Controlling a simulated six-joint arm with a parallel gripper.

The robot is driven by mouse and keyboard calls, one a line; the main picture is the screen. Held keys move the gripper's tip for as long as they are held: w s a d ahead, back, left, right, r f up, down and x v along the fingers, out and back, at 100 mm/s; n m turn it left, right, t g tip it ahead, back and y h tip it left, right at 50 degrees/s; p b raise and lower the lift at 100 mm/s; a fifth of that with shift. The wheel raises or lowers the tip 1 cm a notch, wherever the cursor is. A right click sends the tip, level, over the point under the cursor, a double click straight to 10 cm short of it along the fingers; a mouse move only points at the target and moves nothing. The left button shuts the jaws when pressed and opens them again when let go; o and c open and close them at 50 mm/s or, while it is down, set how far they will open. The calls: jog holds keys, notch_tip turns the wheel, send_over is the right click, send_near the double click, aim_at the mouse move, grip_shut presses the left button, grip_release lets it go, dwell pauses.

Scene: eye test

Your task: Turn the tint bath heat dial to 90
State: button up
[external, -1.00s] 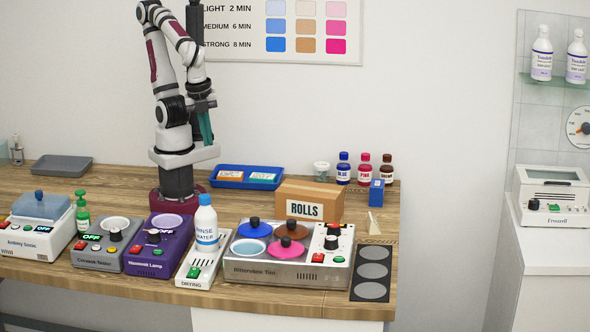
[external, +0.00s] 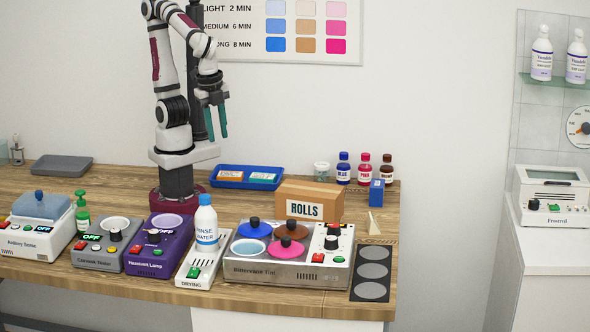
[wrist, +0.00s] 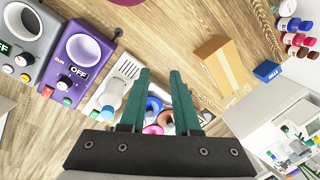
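The tint bath (external: 290,278) is the wide silver unit near the right of the bench, with colored round wells and lids. Its black dial (external: 331,242) sits on a white panel at its right side; the dial's marks are too small to read. My gripper (external: 217,136) hangs high above the bench, left of and behind the tint bath, with its two teal fingers apart and nothing between them. In the wrist view my gripper (wrist: 160,72) shows an empty gap. The bath's blue and pink parts show there past the fingers; its dial is hidden.
A white bottle (external: 206,230) stands on the drying unit (external: 196,271) left of the bath. A ROLLS box (external: 309,205) stands behind the bath. A dark plate with grey circles (external: 372,271) lies to its right. The purple lamp unit (external: 150,262) is further left.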

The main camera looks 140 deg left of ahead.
jog(key=o, duration=0.5)
jog(key=w+a+r+n, duration=0.1)
jog(key=w+n, duration=0.2)
jog(key=w, duration=0.2)
jog(key=w+a+r+n, duration=0.1)
jog(key=w+n, duration=0.3)
jog(key=w, duration=0.1)
jog(key=w+a+r+n, duration=0.1)
jog(key=w+n, duration=0.3)
jog(key=w, duration=0.1)
jog(key=shift+w+a+r+h, duration=0.25)
jog(key=shift+w+r+h, duration=0.05)
jog(key=shift+w+r, duration=0.1)
jog(key=shift+c, duration=0.2)
jog(key=shift+o, duration=0.4)
jog(key=w+a+n, duration=0.3)
jog(key=w+n, duration=0.3)
jog(key=w, duration=0.1)
jog(key=shift+f, duration=0.35)
jog(key=n, duration=0.9)
send_over(334, 225)
notch_tip(334, 225, down, 5)
jog(key=shift+t+h, duration=0.3)
jog(key=shift+h, duration=0.1)
notch_tip(334, 225, down, 14)
jog(key=shift+f, duration=0.2)
jog(key=shift+w+f, duration=0.1)
jog(key=shift+f, duration=0.15)
grip_shut()
